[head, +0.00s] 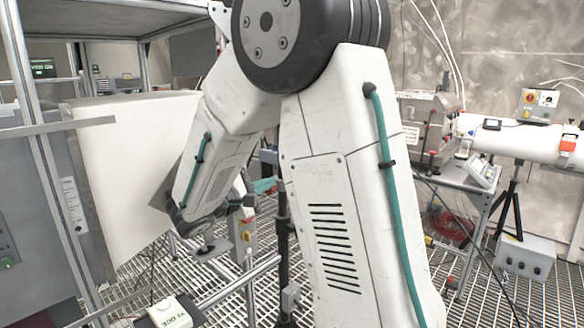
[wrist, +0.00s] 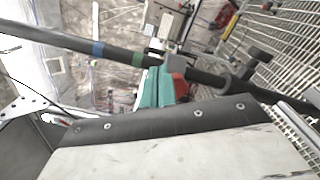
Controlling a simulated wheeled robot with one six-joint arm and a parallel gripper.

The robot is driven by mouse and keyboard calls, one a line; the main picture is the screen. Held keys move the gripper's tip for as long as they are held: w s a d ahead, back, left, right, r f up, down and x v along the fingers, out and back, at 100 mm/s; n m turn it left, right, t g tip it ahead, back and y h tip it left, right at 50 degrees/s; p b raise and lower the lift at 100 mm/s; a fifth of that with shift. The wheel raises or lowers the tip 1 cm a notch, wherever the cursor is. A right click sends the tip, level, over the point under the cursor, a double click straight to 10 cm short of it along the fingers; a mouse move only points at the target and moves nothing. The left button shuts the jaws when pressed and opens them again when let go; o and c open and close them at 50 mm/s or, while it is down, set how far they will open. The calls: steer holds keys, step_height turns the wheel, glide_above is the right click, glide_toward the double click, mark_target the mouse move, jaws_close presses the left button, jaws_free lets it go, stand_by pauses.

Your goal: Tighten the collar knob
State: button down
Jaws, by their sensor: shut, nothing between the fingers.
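A dark pole (wrist: 85,45) with a blue band and a green band runs across the wrist view. A grey collar (wrist: 170,52) sits around it near the middle. A dark round knob-like part (wrist: 258,53) stands off the pole further right; I cannot tell for sure that it is the collar knob. In the head view the upright dark pole (head: 283,235) stands partly hidden behind my arm. My gripper (head: 208,245) is small at the low end of my forearm, left of this pole and apart from it. It is shut and empty. Its fingertips are hard to make out.
A white panel (head: 125,160) and metal frame posts (head: 35,130) stand close at left. Rails (head: 240,285) cross low over the grating floor. A bench with equipment (head: 428,115) and a tripod (head: 513,205) stand at right. A teal object (wrist: 155,88) lies beyond the pole's middle.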

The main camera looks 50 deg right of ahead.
steer(key=shift+w+f, duration=0.25)
steer(key=shift+f, duration=0.1)
stand_by(0.4)
steer(key=shift+s+f, duration=0.3)
steer(key=shift+f, duration=0.1)
stand_by(0.4)
steer(key=shift+s+f, duration=0.15)
steer(key=shift+f, duration=0.25)
stand_by(0.5)
steer(key=shift+s, duration=0.4)
steer(key=a, duration=0.6)
steer(key=shift+s, duration=0.1)
steer(key=w+d, duration=0.1)
steer(key=d, duration=0.5)
steer(key=shift+r, duration=0.35)
